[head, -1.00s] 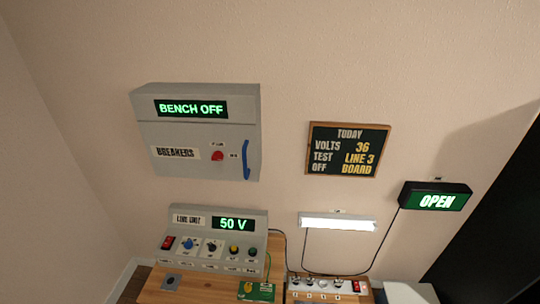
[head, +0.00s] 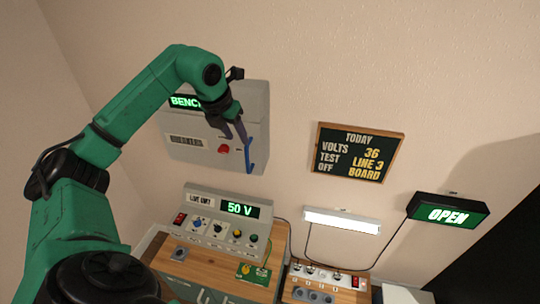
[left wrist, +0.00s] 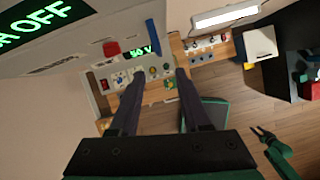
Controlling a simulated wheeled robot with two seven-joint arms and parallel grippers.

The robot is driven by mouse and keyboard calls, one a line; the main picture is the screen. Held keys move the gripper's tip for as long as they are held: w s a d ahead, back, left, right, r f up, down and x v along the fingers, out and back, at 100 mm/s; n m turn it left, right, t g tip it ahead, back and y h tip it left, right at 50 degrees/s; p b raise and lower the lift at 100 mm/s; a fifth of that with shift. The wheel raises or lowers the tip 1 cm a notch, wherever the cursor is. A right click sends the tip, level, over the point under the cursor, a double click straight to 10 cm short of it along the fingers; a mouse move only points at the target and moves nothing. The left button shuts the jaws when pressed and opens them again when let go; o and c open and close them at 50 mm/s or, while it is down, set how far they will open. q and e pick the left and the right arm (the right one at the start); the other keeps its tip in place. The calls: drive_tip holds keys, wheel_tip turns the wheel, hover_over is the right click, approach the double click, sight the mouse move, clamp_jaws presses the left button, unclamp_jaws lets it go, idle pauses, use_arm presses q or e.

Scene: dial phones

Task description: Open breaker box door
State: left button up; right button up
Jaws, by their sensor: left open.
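The grey breaker box (head: 185,152) hangs on the wall, its door shut. The blue vertical handle (head: 251,156) is at the door's right edge, with a red round knob (head: 224,149) to its left. My left gripper (head: 236,132) is open in front of the door, its fingers near the handle's upper part. In the left wrist view the open fingers (left wrist: 160,72) point ahead, and the blue handle (left wrist: 153,36) shows beyond the tips, between their lines. Nothing is between the fingers. My arm hides part of the box's lit sign. A green and black gripper (left wrist: 264,137), likely my right, shows small at lower right.
Below the box, a line unit (head: 222,222) reading 50 V stands on a wooden bench (head: 283,243).

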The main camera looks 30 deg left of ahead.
sight(246, 155)
use_arm(q)
drive_tip(key=p+x, duration=0.3)
drive_tip(key=x, duration=1)
drive_tip(key=shift+s+f, duration=0.1)
drive_tip(key=shift+f, duration=0.05)
drive_tip(key=shift+a+f, duration=0.15)
drive_tip(key=shift+f, duration=0.15)
clamp_jaws()
use_arm(e)
drive_tip(key=r, duration=0.3)
drive_tip(key=shift+w+a+r, duration=0.2)
use_arm(q)
drive_tip(key=shift+r, duration=0.15)
